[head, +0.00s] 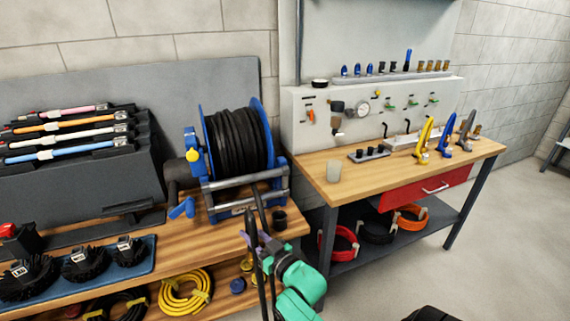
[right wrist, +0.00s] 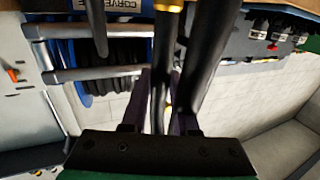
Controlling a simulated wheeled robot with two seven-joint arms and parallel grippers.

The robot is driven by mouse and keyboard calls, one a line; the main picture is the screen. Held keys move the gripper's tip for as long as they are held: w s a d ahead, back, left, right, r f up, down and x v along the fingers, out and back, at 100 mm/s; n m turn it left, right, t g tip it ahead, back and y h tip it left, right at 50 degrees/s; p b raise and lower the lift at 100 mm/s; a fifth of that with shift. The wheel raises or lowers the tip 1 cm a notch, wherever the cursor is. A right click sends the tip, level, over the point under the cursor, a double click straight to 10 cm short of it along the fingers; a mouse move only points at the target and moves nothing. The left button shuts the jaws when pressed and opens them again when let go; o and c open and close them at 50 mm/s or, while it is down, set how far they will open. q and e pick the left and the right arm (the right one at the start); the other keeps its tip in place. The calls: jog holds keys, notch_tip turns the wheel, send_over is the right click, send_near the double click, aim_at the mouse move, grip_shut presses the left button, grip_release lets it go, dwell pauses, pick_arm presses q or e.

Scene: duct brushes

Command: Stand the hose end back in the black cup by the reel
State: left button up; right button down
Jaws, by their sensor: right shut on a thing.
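The black hose (head: 254,208) comes off the blue reel (head: 237,140) and hangs down in front of it. My right gripper (head: 262,243), with purple fingers, is shut on the hose in front of the bench's right end. In the right wrist view the hose (right wrist: 160,60) runs between the purple fingers (right wrist: 165,105) and carries a brass-coloured band near the top edge. A second thick black length (right wrist: 208,60) passes beside it. The small black cup (head: 280,220) stands on the bench right of the hose, below the reel frame. My left gripper is out of view.
Brushes on a blue mat (head: 150,255) and a yellow coil (head: 186,292) lie left. A blue cap (head: 237,286) and brass fittings are close to the hose. Open floor (head: 440,265) lies front right.

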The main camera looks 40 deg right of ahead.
jog(key=w+d+r+m+h+p, duration=0.1)
jog(key=w+d+r+m+h, duration=0.35)
jog(key=d+r, duration=0.95)
pick_arm(q)
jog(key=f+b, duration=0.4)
jog(key=b, duration=0.1)
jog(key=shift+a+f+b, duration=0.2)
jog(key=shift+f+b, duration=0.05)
jog(key=shift+b, duration=0.1)
pick_arm(e)
jog(key=shift+n+g+h, duration=0.3)
jog(key=shift+n+h, duration=0.25)
jog(key=f, duration=0.5)
jog(key=shift+w+d+f, duration=0.3)
jog(key=shift+w+f, duration=0.1)
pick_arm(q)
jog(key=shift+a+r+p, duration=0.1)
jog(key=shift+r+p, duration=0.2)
pick_arm(e)
jog(key=shift+s, duration=0.15)
